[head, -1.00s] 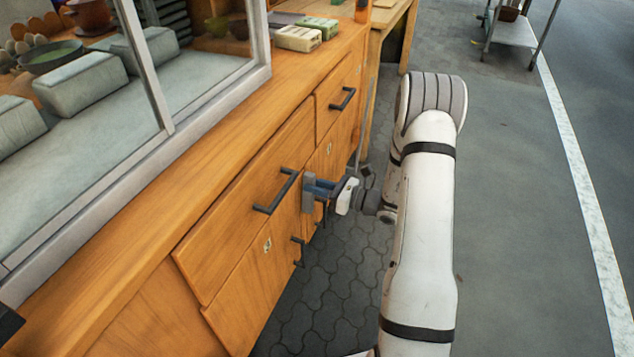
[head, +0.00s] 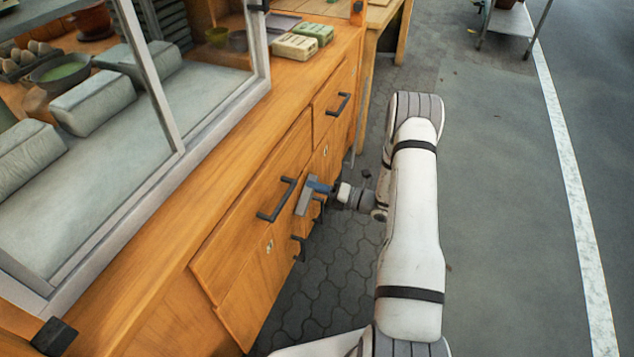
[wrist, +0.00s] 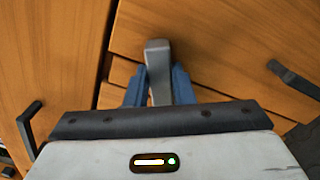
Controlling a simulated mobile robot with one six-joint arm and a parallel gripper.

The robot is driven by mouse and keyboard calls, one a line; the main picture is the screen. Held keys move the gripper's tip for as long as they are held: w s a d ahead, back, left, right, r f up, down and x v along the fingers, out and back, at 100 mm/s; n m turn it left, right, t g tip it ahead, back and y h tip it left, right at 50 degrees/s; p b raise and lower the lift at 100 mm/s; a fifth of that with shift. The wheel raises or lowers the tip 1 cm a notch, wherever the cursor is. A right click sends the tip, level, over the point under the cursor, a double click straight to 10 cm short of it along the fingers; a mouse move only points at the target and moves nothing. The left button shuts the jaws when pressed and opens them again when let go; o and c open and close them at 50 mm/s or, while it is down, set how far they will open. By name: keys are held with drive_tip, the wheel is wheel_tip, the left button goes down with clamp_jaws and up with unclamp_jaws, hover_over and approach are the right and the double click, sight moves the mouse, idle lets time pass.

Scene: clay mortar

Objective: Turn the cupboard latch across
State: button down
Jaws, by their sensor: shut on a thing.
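The cupboard latch (head: 304,201) is a grey bar on the wooden cupboard front, beside the dark handle of the large drawer. In the head view it leans, its top toward the right. My gripper (head: 314,186) reaches it from the right, its blue fingers at the latch. In the wrist view the latch (wrist: 158,62) stands between the two blue fingers of my gripper (wrist: 159,84), which are shut on it. The latch's pivot is hidden.
Dark bar handles sit close by: the large drawer's handle (head: 277,200), a lower door handle (head: 299,248) and the far drawer's handle (head: 344,104). A glass case stands on the counter (head: 215,145). The paved floor (head: 325,285) is clear beside the cupboard.

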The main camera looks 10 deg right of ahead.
drive_tip(key=shift+w+d+f+m+p, duration=0.1)
drive_tip(key=shift+f+m+p, duration=0.15)
drive_tip(key=shift+m, duration=0.65)
drive_tip(key=shift+s+f+m+p, duration=0.1)
drive_tip(key=shift+f+m+p, duration=0.15)
drive_tip(key=shift+m, duration=0.65)
drive_tip(key=shift+w+d+f+m+p, duration=0.1)
drive_tip(key=shift+f+m+p, duration=0.15)
drive_tip(key=shift+m, duration=0.65)
drive_tip(key=shift+f, duration=0.1)
drive_tip(key=c, duration=1.2)
unclamp_jaws()
drive_tip(key=shift+a, duration=0.1)
drive_tip(key=shift+c, duration=0.2)
drive_tip(key=v, duration=0.8)
drive_tip(key=shift+p, duration=0.4)
